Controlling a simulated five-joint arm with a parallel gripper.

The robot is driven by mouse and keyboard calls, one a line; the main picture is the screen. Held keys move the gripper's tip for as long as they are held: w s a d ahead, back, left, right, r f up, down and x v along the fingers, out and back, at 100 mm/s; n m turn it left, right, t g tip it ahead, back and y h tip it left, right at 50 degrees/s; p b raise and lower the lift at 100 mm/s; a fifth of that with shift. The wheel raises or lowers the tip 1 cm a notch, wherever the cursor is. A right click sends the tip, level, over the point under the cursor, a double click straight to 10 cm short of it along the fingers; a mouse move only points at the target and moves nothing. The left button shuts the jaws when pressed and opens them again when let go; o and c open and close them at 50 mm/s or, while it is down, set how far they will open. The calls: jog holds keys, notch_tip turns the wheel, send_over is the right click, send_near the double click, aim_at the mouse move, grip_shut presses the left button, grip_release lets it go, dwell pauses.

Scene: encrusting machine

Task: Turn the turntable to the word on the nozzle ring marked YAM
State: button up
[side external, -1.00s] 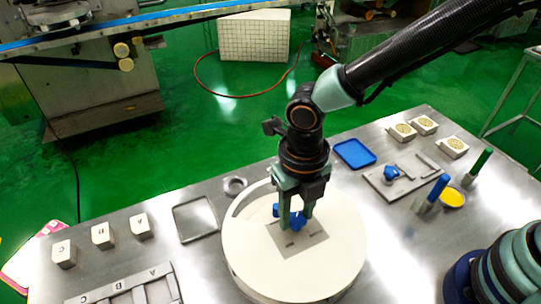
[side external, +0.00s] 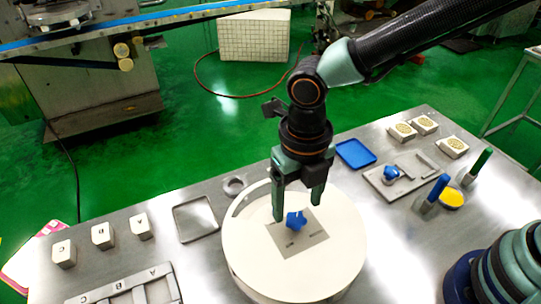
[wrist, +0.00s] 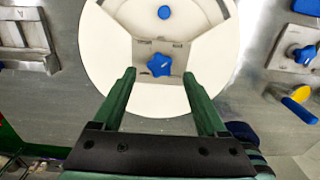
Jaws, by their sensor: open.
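The white round turntable (side external: 250,262) lies on the steel table, and it also shows in the wrist view (wrist: 110,55). A grey plate (side external: 312,246) on it carries a blue star-shaped knob (side external: 296,221), seen in the wrist view (wrist: 160,64) too. Small dark marks on the plate are too small to read; I cannot make out YAM. A round blue knob (wrist: 165,12) lies beyond the plate; my gripper hides it in the side view. My gripper (side external: 297,213) is open and empty above the star knob, its fingers (wrist: 159,75) spread either side, apart from it.
A grey ring (side external: 235,186) and square tray (side external: 195,219) lie left of the turntable, with lettered blocks (side external: 103,235) further left. At right are a blue tray (side external: 355,154), a slotted plate (side external: 410,176) with another blue knob, and blue- and green-handled tools (side external: 432,193).

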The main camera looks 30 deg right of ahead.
notch_tip(320, 180, up, 9)
dwell(0.3)
jog(key=d+r+m+t, duration=0.2)
jog(key=d+m, duration=1.1)
jog(key=m, duration=0.5)
jog(key=d+r+m+t, duration=0.2)
jog(key=d+m+t, duration=0.1)
jog(key=d+m, duration=1)
jog(key=m, duration=0.5)
jog(key=shift+w+r+t, duration=0.2)
jog(key=shift+w+t, duration=0.05)
jog(key=shift+t, duration=0.05)
